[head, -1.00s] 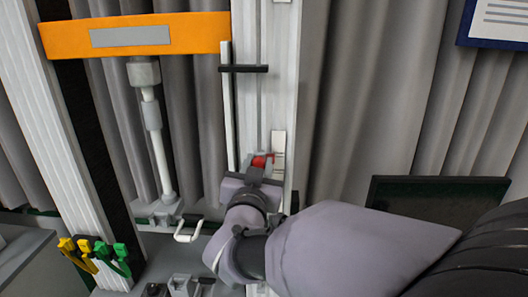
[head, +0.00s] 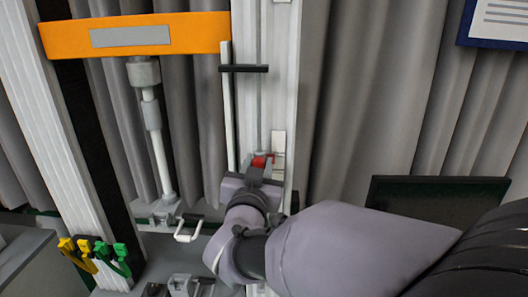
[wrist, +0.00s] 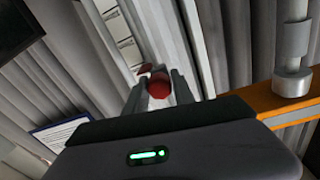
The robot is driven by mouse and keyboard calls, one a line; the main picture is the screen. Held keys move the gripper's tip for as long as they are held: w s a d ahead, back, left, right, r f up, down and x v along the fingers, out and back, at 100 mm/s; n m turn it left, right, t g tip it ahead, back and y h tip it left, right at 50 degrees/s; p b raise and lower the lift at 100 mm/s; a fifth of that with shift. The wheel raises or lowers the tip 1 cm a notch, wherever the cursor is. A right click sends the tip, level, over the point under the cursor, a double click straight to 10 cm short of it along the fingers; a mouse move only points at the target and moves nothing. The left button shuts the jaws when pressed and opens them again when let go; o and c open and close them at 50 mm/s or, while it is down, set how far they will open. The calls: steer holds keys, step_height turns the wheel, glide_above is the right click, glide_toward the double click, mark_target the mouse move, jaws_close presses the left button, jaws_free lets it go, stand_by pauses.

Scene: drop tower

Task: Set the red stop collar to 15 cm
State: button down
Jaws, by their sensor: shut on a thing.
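The red stop collar (head: 262,161) is on the right upright column (head: 281,80) of the tower, low down and partly hidden by my gripper in the head view. My gripper (head: 256,170) is shut on it. In the wrist view the red knob of the collar (wrist: 159,85) sits between the two fingers of my gripper (wrist: 160,92). A pale scale strip (wrist: 117,27) runs along the column beside the collar. Its marks are too small to read.
An orange crossbeam (head: 190,33) spans the tower, with a grey hanging rod (head: 158,140) below it. A black crosspiece (head: 244,68) is on the column above the collar. Yellow and green clips (head: 95,252) are at lower left. A dark panel (head: 436,205) stands at right.

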step_height(320, 180, down, 5)
steer(key=b, duration=0.5)
steer(key=c, duration=1.1)
jaws_free()
steer(key=shift+o, duration=0.2)
steer(key=s+a, duration=0.1)
steer(key=s, duration=1.6)
steer(key=shift+s+a+p, duration=0.2)
steer(key=shift+s+p, duration=0.05)
steer(key=shift+p, duration=0.2)
